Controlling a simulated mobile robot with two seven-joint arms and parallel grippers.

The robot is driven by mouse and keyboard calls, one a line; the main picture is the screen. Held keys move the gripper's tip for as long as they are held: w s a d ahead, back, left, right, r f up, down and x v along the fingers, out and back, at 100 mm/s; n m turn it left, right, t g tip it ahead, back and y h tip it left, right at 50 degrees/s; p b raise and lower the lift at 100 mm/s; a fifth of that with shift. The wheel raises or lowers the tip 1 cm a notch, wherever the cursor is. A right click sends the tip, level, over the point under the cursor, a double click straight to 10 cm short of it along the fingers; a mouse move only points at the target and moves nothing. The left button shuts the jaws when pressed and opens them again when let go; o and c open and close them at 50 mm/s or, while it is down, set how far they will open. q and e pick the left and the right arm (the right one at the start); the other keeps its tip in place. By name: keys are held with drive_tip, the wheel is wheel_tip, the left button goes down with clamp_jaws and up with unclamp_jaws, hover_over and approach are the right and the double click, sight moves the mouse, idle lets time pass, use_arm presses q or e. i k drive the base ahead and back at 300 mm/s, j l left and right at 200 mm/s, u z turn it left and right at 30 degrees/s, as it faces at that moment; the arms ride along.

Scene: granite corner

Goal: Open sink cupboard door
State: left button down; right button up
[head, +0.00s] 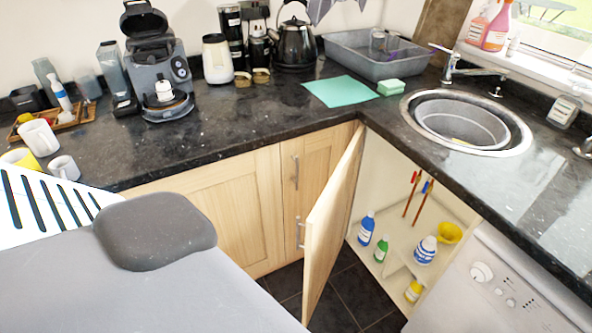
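The sink cupboard door (325,235) is a light wooden panel with a metal handle (299,233). It stands open, swung well out into the room. The cupboard (388,187) below the sink (500,125) is exposed, with bottles such as a blue-and-white one (425,250) inside. Grey and white parts of my own body cover the lower left and hide part of the floor and cupboards. Neither gripper shows in the view, and no gripper is seen on the handle.
A closed wooden cupboard door (303,165) with its own handle is left of the opening. A white appliance (490,290) stands to the right. Dark tiled floor (340,300) shows around the open door. The granite worktop (240,120) holds a coffee machine (160,75) and kettle (295,45).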

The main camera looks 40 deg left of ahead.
sight(326, 226)
drive_tip(key=l+u, duration=0.15)
drive_tip(key=u, duration=0.3)
drive_tip(key=l+u, duration=0.15)
drive_tip(key=u, duration=0.25)
drive_tip(key=l+u, duration=0.15)
drive_tip(key=u, duration=0.3)
drive_tip(key=l+u, duration=0.15)
drive_tip(key=u, duration=0.3)
drive_tip(key=i+l, duration=0.3)
drive_tip(key=i, duration=0.1)
